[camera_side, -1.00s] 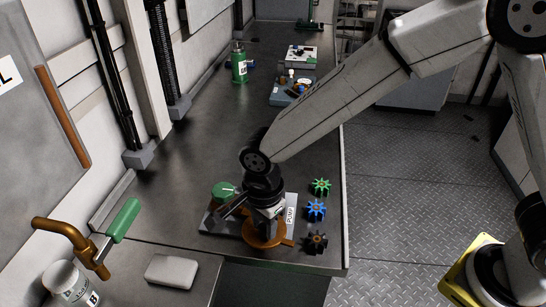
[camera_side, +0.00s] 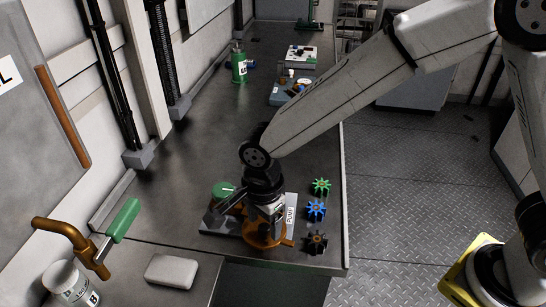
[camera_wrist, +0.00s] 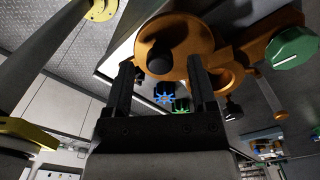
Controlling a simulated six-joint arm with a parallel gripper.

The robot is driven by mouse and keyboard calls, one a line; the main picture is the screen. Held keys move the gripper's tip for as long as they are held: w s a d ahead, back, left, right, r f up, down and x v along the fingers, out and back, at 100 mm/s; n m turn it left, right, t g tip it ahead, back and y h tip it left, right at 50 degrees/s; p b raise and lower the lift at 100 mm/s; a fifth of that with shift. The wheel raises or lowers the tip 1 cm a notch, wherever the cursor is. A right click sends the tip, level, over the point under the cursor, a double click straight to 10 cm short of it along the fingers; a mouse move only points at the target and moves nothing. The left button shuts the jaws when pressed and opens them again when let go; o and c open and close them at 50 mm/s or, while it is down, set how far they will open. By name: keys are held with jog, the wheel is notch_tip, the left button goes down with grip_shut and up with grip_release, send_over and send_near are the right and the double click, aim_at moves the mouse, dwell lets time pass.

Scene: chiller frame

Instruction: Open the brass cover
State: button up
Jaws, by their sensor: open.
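The brass cover (camera_wrist: 182,36) is a round orange-brown disc with a black knob (camera_wrist: 160,57) in the wrist view. In the side view the brass cover (camera_side: 262,240) sits low on the pump, partly hidden by my gripper. My gripper (camera_wrist: 160,68) is open; its two dark fingers stand on either side of the knob in the picture, and I cannot tell whether they touch it. In the side view my gripper (camera_side: 268,212) points down close over the cover. The pump's grey base plate (camera_side: 225,224) carries a PUMP label.
A green knob (camera_side: 223,190) stands at the pump's left. Green (camera_side: 321,186), blue (camera_side: 316,208) and dark (camera_side: 317,241) gears lie to its right near the bench edge.

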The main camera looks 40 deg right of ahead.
aim_at(265, 226)
jog(key=shift+r, duration=3.5)
jog(key=shift+d, duration=0.1)
jog(key=s+d+f+n+t, duration=0.1)
jog(key=s+d+f+n, duration=0.1)
jog(key=d+n, duration=0.3)
jog(key=s+d+f+n, duration=0.1)
jog(key=d+n, duration=0.4)
jog(key=d, duration=0.6)
jog(key=s+d+f+n+t, duration=0.1)
jog(key=s+d+n, duration=0.3)
jog(key=d, duration=0.4)
jog(key=shift+f+n+t, duration=0.3)
jog(key=shift+f+n, duration=0.55)
jog(key=shift+n, duration=0.05)
